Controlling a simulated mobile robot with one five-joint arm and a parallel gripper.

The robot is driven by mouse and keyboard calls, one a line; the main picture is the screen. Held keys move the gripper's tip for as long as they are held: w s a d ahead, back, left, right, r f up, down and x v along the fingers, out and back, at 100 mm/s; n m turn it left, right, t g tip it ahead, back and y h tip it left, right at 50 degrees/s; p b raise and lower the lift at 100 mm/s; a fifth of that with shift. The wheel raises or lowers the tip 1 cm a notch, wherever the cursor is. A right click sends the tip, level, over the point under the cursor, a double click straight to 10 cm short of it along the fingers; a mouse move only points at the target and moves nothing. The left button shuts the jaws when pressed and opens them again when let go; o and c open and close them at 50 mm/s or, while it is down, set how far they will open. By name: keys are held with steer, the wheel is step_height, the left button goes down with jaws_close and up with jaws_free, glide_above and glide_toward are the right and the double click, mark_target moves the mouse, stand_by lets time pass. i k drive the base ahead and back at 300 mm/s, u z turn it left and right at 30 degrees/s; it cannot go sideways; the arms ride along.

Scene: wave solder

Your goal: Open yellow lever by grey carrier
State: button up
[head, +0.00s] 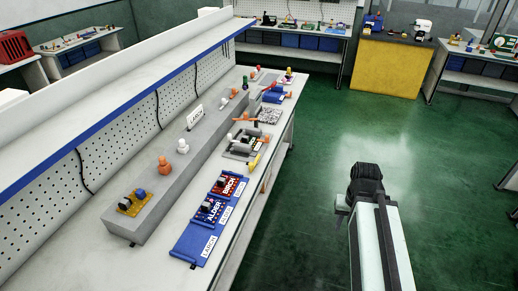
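A small yellow lever (254,162) stands at the right edge of the workbench, tilted, beside the front right corner of a grey carrier (233,155). Whether it is open or shut is too small to tell. The grey carrier lies flat and holds a dark board with small parts. My arm reaches out over the green floor at the right, well apart from the bench and the lever. It ends in a dark joint, and my gripper's fingers do not show.
Blue carriers (190,245) with labelled boards lie nearer on the bench (150,262). A long grey ledge (160,205) with orange and white knobs runs behind. More small parts lie farther along. The green floor (310,215) between bench and arm is clear. A yellow cabinet (385,68) stands far off.

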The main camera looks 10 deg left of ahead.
mark_target(251, 166)
steer(key=u, duration=0.2)
steer(key=i, duration=0.95)
steer(key=u, duration=0.7)
steer(key=k, duration=0.7)
steer(key=u, duration=0.2)
steer(key=i, duration=0.7)
steer(key=z, duration=0.15)
